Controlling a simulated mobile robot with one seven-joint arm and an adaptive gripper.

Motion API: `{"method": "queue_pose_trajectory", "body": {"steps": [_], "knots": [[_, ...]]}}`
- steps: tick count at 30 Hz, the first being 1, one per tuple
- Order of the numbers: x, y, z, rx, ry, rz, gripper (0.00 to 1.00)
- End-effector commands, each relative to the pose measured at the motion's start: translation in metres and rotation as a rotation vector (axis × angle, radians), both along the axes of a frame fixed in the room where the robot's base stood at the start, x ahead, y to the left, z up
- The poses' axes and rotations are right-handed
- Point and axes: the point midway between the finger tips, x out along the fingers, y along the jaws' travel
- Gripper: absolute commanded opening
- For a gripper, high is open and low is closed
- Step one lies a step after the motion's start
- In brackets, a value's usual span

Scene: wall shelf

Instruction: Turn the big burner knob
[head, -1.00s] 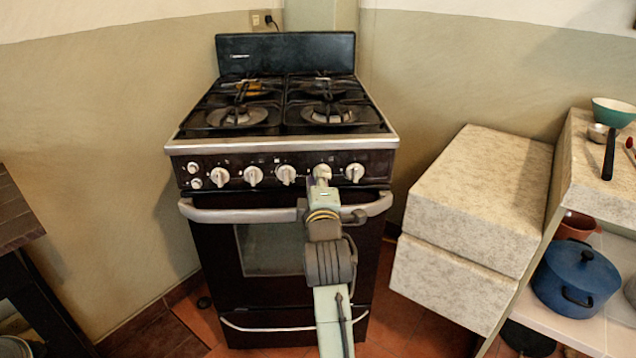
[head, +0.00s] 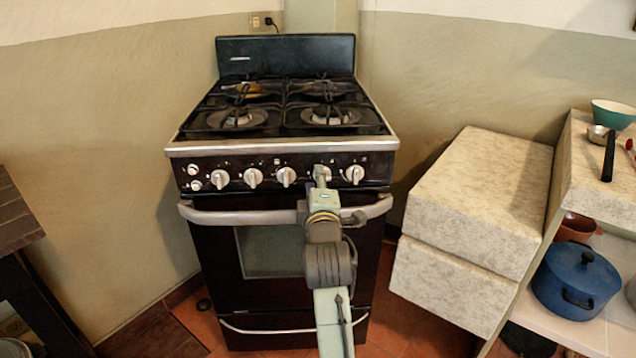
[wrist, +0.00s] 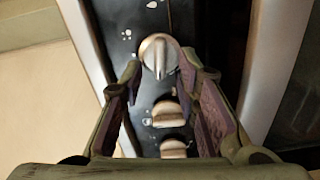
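The stove's front panel has a row of pale big knobs (head: 254,177). My gripper (head: 321,174) is at the panel, over the second big knob from the right, which it mostly hides in the head view. In the wrist view a round pale knob (wrist: 159,54) with a raised grip bar lies between the fingertips of my gripper (wrist: 160,62). The fingers are apart, one on each side of this knob, with a narrow gap visible. Whether either finger touches it is hard to tell. The rightmost big knob (head: 354,174) is free of my gripper.
The oven handle (head: 235,215) runs just below the knobs, behind my arm. Two more knobs (wrist: 168,113) lie along the panel in the wrist view. Stone-patterned blocks (head: 470,200) stand right of the stove. The burners hold no pots.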

Motion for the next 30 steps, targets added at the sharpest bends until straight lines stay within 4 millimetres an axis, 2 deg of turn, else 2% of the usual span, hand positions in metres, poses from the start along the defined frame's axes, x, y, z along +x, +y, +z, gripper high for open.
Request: {"method": "queue_pose_trajectory", "body": {"steps": [5, 12, 16, 21, 27, 30], "knots": [[-0.011, -0.001, 0.0, 0.001, -0.001, 0.0, 0.29], [-0.051, -0.004, 0.0, 0.001, 0.0, -0.001, 0.29], [-0.067, -0.006, 0.0, 0.001, 0.0, 0.0, 0.29], [-0.075, -0.006, 0.0, 0.0, 0.0, 0.0, 0.29], [-0.075, -0.006, 0.0, 0.0, 0.0, 0.0, 0.29], [-0.075, -0.006, 0.0, 0.0, 0.0, 0.0, 0.23]]}}
